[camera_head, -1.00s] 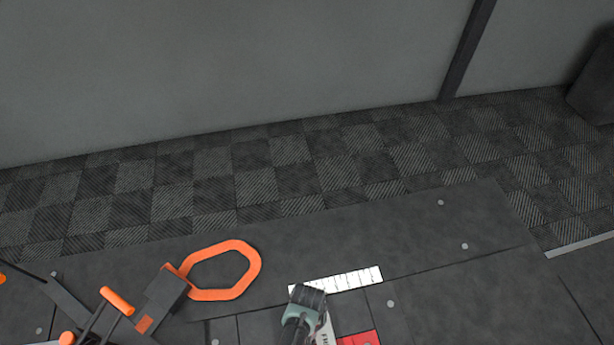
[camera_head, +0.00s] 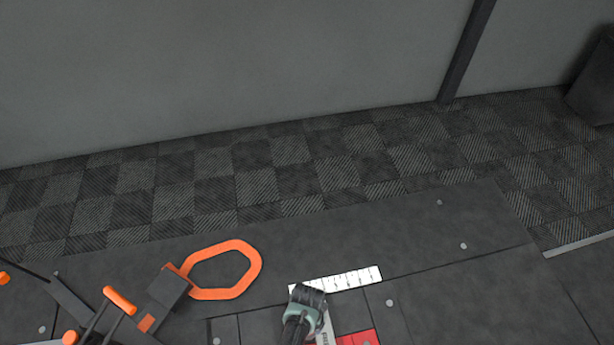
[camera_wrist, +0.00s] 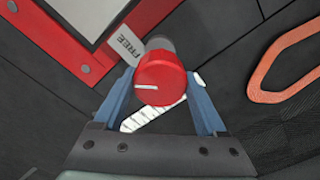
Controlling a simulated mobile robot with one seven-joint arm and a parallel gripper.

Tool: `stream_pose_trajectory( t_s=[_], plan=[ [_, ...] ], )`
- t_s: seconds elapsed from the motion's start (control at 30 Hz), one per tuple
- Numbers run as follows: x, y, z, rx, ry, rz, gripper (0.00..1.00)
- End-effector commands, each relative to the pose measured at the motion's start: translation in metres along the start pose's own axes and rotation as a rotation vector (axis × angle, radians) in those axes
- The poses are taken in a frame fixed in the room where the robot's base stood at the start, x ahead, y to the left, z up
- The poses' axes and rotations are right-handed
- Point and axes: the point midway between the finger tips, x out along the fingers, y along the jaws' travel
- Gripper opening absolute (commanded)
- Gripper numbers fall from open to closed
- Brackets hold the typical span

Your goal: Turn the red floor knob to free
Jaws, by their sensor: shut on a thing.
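The red floor knob (camera_wrist: 160,72) is round, with a short white mark on its face pointing left in the wrist view. It sits between the two blue fingers of my gripper (camera_wrist: 160,88), which is shut on it. A pale label reading FREE (camera_wrist: 127,46) lies up and left of the knob, partly behind it. In the head view my gripper (camera_head: 306,302) is low in the middle, over the floor plate, and hides the knob. Part of the label (camera_head: 327,330) shows beside it.
A white marked strip (camera_head: 340,279) lies just beyond the gripper. A red-edged panel (camera_head: 360,338) is close at right. An orange loop handle (camera_head: 222,293) and orange-gripped levers (camera_head: 119,301) are at left. The plate (camera_head: 440,235) to the right is mostly clear.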

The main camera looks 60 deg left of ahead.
Motion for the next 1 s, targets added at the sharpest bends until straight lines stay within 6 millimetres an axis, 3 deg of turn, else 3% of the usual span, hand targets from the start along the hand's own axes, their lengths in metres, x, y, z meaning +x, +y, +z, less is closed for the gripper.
stream_pose_trajectory(
  t_s=[0.33, 0.37, 0.5, 0.77, 1.0],
  plan=[
    [0.000, 0.000, -0.001, 0.008, 0.002, -0.002, 0.18],
    [0.000, 0.000, -0.001, 0.008, 0.002, -0.002, 0.78],
    [0.000, 0.000, -0.001, 0.006, 0.002, -0.001, 1.00],
    [-0.002, 0.000, 0.000, 0.004, 0.001, -0.001, 1.00],
    [-0.032, 0.000, 0.000, 0.005, 0.002, -0.001, 1.00]
  ],
)
